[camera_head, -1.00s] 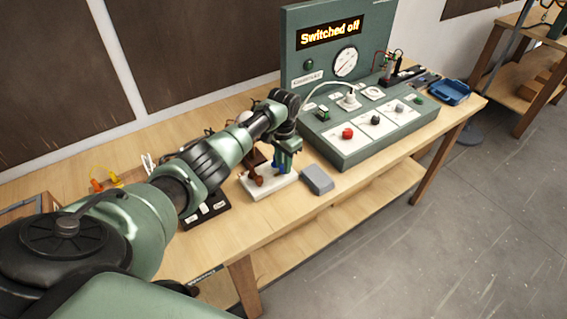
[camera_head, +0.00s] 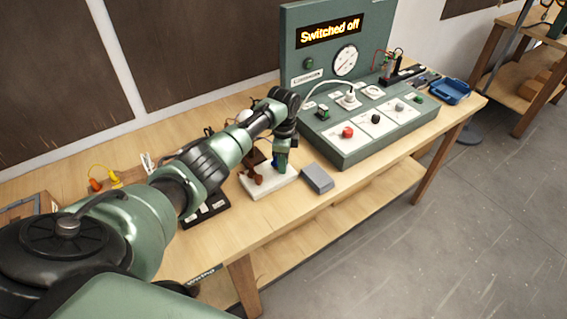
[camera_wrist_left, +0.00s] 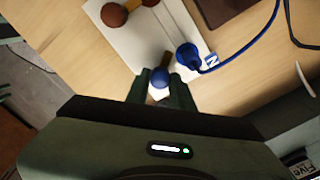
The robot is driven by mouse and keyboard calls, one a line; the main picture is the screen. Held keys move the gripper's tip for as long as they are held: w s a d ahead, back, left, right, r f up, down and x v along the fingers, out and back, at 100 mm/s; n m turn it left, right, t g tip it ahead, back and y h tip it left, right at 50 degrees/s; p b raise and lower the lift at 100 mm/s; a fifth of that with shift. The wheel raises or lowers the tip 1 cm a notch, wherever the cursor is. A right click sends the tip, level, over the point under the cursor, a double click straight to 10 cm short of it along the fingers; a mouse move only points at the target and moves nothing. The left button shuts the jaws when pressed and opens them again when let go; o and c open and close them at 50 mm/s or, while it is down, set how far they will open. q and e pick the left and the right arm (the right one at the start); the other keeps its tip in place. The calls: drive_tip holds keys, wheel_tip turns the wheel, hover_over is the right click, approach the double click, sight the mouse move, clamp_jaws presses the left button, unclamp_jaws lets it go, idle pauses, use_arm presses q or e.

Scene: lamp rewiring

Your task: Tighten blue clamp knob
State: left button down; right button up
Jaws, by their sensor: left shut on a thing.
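The blue clamp knob (camera_wrist_left: 159,77) is a small round ball at the end of a dark stem, on a white base board (camera_wrist_left: 133,42). My left gripper (camera_wrist_left: 160,84) is shut on it, with one finger on each side. In the head view my left gripper (camera_head: 281,161) points down over the white board (camera_head: 262,187) and mostly hides the knob. A blue plug (camera_wrist_left: 187,55) with a blue cable sits beside the knob, near a blue label marked N (camera_wrist_left: 211,61). My right gripper is in neither view.
Brown round knobs (camera_wrist_left: 114,14) stand on the same board. A grey block (camera_head: 317,178) lies right of it. The green test panel (camera_head: 370,133), reading "Switched off", stands further right. A dark switch strip (camera_head: 208,210) lies left. The table's front edge is close.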

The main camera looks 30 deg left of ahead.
use_arm(q)
drive_tip(key=m+b, duration=0.1)
drive_tip(key=m, duration=0.5)
drive_tip(key=shift+r+m, duration=0.1)
drive_tip(key=shift+m, duration=0.2)
idle(0.4)
drive_tip(key=c, duration=1.2)
unclamp_jaws()
wheel_tip(320, 180, up, 8)
drive_tip(key=shift+f+b, duration=0.1)
drive_tip(key=shift+b, duration=0.85)
